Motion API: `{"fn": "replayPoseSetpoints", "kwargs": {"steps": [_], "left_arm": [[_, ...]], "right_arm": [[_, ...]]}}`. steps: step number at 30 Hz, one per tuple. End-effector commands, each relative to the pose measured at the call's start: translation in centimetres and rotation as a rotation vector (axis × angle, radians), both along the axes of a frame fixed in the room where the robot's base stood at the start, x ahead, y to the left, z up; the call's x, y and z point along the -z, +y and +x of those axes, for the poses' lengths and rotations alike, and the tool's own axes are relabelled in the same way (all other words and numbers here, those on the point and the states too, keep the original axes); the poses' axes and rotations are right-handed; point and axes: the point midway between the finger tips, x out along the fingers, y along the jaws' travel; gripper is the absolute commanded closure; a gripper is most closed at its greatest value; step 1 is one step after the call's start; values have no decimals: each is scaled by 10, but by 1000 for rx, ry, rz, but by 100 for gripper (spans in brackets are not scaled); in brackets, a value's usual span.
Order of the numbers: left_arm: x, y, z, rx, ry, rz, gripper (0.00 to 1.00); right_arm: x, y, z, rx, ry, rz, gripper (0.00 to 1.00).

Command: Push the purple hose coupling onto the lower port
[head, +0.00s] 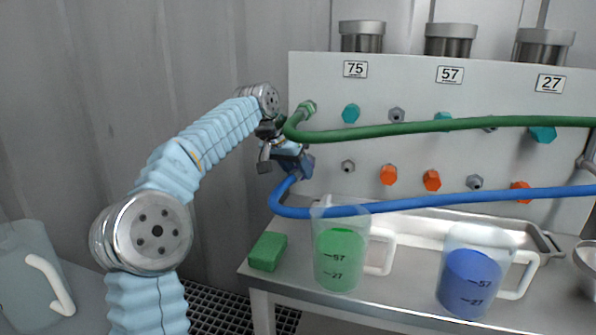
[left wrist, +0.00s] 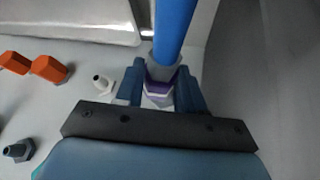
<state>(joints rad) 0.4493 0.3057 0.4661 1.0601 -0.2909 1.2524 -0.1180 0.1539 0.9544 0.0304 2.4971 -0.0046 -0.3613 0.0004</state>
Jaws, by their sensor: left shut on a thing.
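The purple hose coupling (left wrist: 158,88) shows between the fingers of my left gripper (left wrist: 160,92) in the left wrist view, at the end of the blue hose (left wrist: 174,30). My left gripper (head: 289,158) is shut on it at the left edge of the grey panel (head: 450,110) in the head view. The blue hose (head: 440,203) bends down from the gripper and runs right. The panel spot behind the gripper is hidden, so I cannot tell whether the coupling touches a port. A bare grey port (head: 348,166) sits just right of the gripper. My right gripper is not in view.
A green hose (head: 430,128) runs from the upper left port (head: 307,108) across the panel. Orange caps (head: 388,175) and teal caps (head: 351,113) cover other ports. Below stand a green-filled jug (head: 338,258), a blue-filled jug (head: 470,282) and a green sponge (head: 268,251).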

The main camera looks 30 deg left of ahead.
Motion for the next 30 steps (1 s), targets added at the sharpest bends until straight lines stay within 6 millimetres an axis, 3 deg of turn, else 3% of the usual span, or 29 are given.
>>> {"fn": "replayPoseSetpoints", "kwargs": {"steps": [18,30], "left_arm": [[1,-6,-27,-1,-1,1,100],[-1,-7,-31,-1,-1,1,100]], "right_arm": [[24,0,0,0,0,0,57],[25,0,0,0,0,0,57]]}}
